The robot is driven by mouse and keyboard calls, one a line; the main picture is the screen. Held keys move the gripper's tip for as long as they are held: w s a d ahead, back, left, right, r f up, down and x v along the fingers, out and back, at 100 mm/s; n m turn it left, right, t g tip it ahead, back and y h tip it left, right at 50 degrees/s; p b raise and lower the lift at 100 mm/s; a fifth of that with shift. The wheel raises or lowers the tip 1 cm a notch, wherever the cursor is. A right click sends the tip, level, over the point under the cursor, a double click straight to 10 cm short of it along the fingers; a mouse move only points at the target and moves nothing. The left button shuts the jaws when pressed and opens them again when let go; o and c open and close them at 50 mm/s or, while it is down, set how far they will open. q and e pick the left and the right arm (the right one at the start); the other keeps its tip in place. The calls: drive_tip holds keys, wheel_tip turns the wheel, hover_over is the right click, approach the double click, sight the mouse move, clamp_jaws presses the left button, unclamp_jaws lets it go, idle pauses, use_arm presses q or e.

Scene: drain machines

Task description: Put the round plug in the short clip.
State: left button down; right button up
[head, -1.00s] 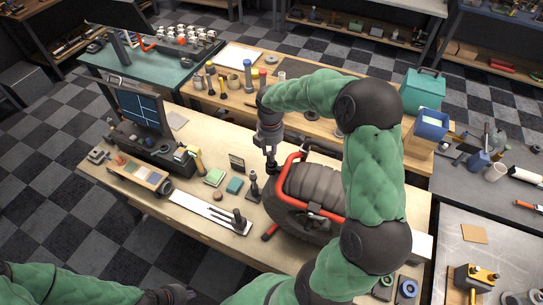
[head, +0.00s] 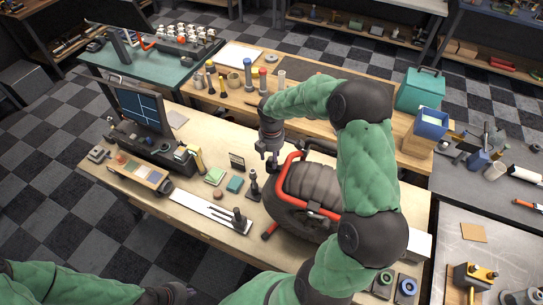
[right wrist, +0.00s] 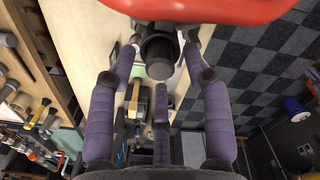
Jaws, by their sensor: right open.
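My right gripper (head: 271,160) is at the left end of the red-framed drain machine (head: 310,192). In the right wrist view its fingers (right wrist: 159,62) are open, one on each side of a black round-ended cylinder (right wrist: 159,58) just below a red part of the machine. This may be the round plug; I cannot tell whether the fingers touch it. A flat pale strip (head: 200,208) with small black upright holders (head: 239,219) lies left of the machine; I cannot tell which is the short clip. My left gripper (head: 176,293) is low at the bottom edge, its fingers unclear.
A black stand (head: 254,186) stands just left of the machine.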

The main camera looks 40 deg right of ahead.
sight(271, 159)
wheel_tip(271, 159, up, 12)
drive_tip(key=a+f+m+y, duration=0.1)
drive_tip(key=a+f+m, duration=0.2)
drive_tip(key=a+f, duration=0.55)
drive_tip(key=a+f+m+y, duration=0.25)
drive_tip(key=a+f, duration=0.35)
drive_tip(key=f, duration=0.5)
drive_tip(key=s+a+f+m, duration=1)
drive_tip(key=s+a+f, duration=0.3)
drive_tip(key=s, duration=0.2)
drive_tip(key=shift+s+f+m+b, duration=0.3)
drive_tip(key=shift+s+m+b, duration=0.05)
drive_tip(key=shift+b, duration=0.05)
drive_tip(key=shift+f+y, duration=0.15)
drive_tip(key=shift+y, duration=0.1)
